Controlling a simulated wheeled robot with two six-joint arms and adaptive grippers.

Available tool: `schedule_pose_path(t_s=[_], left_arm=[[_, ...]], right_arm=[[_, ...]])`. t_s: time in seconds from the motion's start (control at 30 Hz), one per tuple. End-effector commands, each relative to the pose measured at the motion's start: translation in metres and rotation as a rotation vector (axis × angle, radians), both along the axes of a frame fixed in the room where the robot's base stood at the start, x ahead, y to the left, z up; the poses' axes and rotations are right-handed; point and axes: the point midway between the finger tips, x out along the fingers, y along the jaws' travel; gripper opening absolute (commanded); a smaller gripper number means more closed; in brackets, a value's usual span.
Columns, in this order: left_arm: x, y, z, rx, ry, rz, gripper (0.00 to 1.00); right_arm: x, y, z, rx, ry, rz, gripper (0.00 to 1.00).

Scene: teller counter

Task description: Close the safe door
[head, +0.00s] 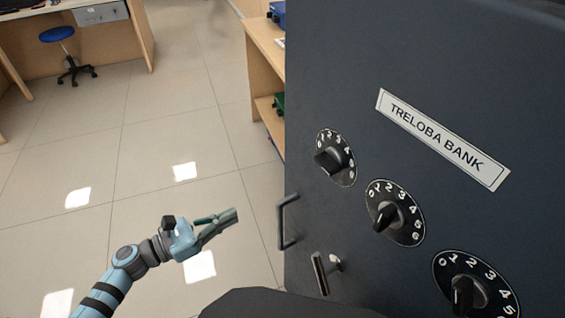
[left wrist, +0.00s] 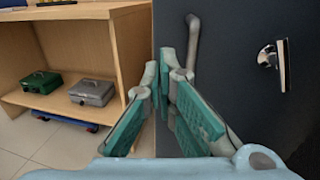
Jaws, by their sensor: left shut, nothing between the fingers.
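The dark blue-grey safe door (head: 400,60) fills the right of the head view, with a "TRELOBA BANK" label and three numbered dials. A grey bar handle (head: 284,222) is on its left edge, and a small metal lever (head: 322,272) sits lower. The door's face (left wrist: 240,90) fills the right of the left wrist view, with the handle (left wrist: 193,42) just beyond the fingers. My left gripper (head: 236,215) is shut and empty, left of the handle in the head view. Whether it touches the door is unclear. The safe's interior is hidden. My right gripper is out of view.
A wooden shelf unit (left wrist: 122,50) stands behind the door's left edge, with a green box (left wrist: 42,81) and a grey box (left wrist: 91,92) on it. A blue stool (head: 57,34) and a desk are far left. The tiled floor (head: 150,130) on the left is clear.

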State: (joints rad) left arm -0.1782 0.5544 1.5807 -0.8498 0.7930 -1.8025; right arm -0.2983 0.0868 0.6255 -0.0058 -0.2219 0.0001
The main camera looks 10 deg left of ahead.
Motion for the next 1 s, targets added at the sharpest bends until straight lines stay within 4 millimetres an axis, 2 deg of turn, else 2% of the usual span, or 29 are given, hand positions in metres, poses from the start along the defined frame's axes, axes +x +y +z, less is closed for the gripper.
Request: schedule_pose_path(t_s=[0.17,0.6,0.8,1.0], left_arm=[[0.015,-0.019,-0.002,0.005,-0.011,-0.018,0.00],[0.079,-0.086,-0.003,0.002,-0.008,-0.017,0.00],[0.094,-0.101,-0.004,0.003,-0.005,-0.015,0.00],[0.096,-0.103,-0.004,0.003,-0.005,-0.015,0.00]], right_arm=[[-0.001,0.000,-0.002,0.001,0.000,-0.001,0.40],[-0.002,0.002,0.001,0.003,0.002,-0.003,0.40],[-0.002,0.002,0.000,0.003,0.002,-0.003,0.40],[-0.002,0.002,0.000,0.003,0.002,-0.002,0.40]])
